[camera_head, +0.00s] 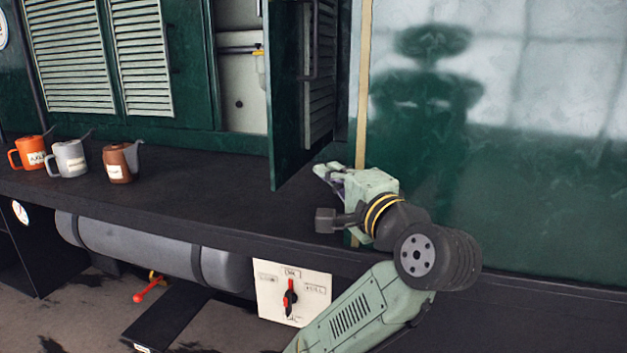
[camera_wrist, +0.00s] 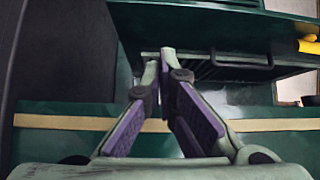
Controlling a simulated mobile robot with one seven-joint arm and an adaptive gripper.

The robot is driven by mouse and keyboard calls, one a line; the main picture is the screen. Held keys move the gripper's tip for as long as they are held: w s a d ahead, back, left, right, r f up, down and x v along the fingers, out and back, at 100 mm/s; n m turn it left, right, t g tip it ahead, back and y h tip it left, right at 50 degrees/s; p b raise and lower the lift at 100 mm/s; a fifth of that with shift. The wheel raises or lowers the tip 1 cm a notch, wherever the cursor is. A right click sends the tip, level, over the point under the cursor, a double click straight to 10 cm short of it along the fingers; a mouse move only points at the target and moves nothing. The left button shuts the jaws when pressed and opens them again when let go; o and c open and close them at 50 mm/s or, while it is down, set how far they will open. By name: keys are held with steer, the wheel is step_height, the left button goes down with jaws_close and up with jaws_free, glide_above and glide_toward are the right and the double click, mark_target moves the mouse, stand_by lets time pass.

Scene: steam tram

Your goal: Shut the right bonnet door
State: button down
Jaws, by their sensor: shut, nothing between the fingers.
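The right bonnet door (camera_head: 285,110) is green and stands open, swung out from the dark green body over the black ledge. Its louvred face (camera_head: 320,85), with an upright bar handle, is turned to the right. My gripper (camera_head: 320,170) is low to the right of the door, near its lower part, with its fingers pointing left. In the wrist view the fingers (camera_wrist: 160,58) are shut and empty, just in front of the dark louvred face (camera_wrist: 215,68). I cannot tell whether the tips touch it.
An orange mug (camera_head: 30,152), a grey mug (camera_head: 68,158) and a brown mug (camera_head: 120,163) stand on the ledge (camera_head: 200,195) at left. The left louvred door (camera_head: 140,60) is flat. A green wall (camera_head: 500,160) rises behind my arm. A switch panel (camera_head: 292,292) hangs below.

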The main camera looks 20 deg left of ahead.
steer(key=d, duration=0.1)
steer(key=p, duration=0.2)
glide_toward(283, 154)
steer(key=w, duration=0.3)
steer(key=a, duration=0.1)
steer(key=a+p, duration=0.1)
steer(key=a, duration=0.1)
steer(key=shift+w+r+m, duration=0.1)
steer(key=shift+w+m, duration=0.1)
steer(key=shift+m, duration=0.1)
